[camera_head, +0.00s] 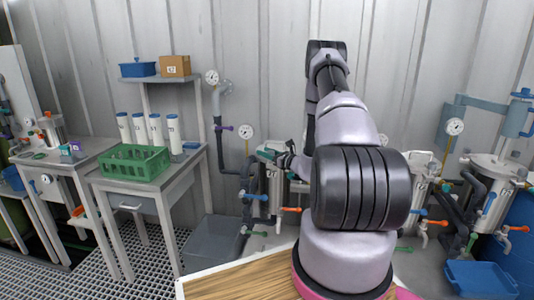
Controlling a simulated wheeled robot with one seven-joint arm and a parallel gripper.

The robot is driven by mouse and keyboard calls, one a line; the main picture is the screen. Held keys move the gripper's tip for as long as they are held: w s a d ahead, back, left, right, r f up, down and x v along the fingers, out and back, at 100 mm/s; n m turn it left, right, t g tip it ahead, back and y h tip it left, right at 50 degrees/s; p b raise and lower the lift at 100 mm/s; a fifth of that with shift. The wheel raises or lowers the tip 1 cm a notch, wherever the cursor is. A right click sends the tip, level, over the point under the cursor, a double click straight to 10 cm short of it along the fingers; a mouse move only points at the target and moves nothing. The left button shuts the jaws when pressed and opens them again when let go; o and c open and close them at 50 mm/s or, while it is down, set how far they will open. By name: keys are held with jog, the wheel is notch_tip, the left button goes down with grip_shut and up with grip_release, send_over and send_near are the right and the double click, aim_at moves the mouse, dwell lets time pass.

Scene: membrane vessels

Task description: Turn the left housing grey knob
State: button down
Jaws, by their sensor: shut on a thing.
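The left housing (273,188) is a steel vessel standing against the wall, left of my arm. My gripper (283,158) is at the top of this housing, small and dark in the picture. It is shut on the grey knob there. The knob is hidden by the fingers, so its angle cannot be told. My arm covers the area right of this housing.
An orange-handled valve (290,210) and a blue-handled valve (257,197) stick out near the housing. Another steel vessel (417,185) stands right of my arm. A green crate (134,163) is on the table at left. A grey bin (213,243) stands on the floor.

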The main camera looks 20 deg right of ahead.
jog(key=shift+s+a+n+g+y, duration=0.25)
jog(key=shift+n+g+y, duration=1.25)
jog(key=shift+g+y, duration=0.15)
jog(key=shift+s+a+n+g+y, duration=0.25)
jog(key=shift+a+n+g+y, duration=0.05)
jog(key=shift+n+g+y, duration=1.25)
jog(key=shift+s+a+n+g+y, duration=0.25)
jog(key=shift+n+g+y, duration=1.2)
jog(key=shift+g+y, duration=0.2)
jog(key=shift+c, duration=2.2)
grip_release()
notch_tip(320, 180, up, 10)
jog(key=shift+s, duration=0.1)
